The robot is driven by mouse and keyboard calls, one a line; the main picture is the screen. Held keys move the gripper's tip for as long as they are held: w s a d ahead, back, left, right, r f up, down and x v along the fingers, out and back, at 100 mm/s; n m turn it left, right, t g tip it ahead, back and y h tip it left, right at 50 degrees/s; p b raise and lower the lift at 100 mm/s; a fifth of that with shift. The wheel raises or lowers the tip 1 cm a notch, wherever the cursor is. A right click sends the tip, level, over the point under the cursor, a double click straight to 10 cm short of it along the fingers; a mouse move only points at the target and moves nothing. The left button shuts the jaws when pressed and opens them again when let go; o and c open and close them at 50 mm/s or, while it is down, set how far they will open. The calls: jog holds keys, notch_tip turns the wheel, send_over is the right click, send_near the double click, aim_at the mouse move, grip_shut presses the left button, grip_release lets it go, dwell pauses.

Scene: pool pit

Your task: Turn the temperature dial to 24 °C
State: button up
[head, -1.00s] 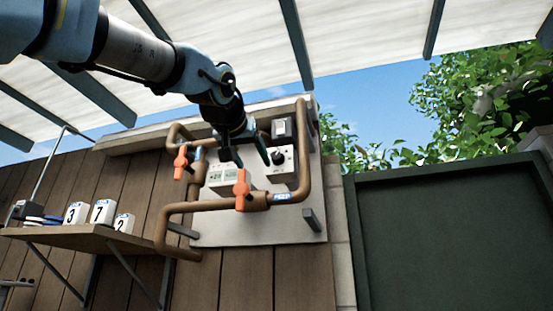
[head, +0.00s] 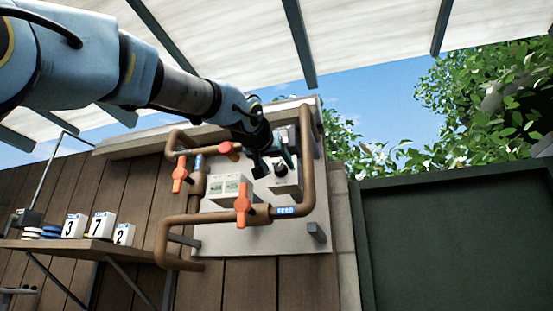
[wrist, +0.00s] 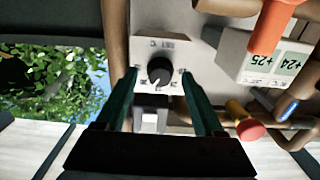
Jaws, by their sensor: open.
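The temperature dial is a black round knob (wrist: 160,71) on a pale box with markings around it. It also shows in the head view (head: 281,170), on the panel's right side. My gripper (head: 275,172) is open in front of the panel, close to the dial. In the wrist view, the two dark green fingers of my gripper (wrist: 161,76) stand on either side of the knob, with gaps visible. I cannot tell how deep the fingers reach. A white box (wrist: 268,55) beside the dial shows readings "+25" and "+24"; it also appears in the head view (head: 230,188).
Copper pipes (head: 210,219) run around the dial, with orange valve handles (head: 242,205) sticking out. A red knob (wrist: 250,131) lies near one finger. A shelf (head: 90,245) holds numbered blocks at the left.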

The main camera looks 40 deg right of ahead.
jog(key=shift+w+d, duration=0.1)
jog(key=shift+c, duration=0.2)
grip_shut()
dwell(0.4)
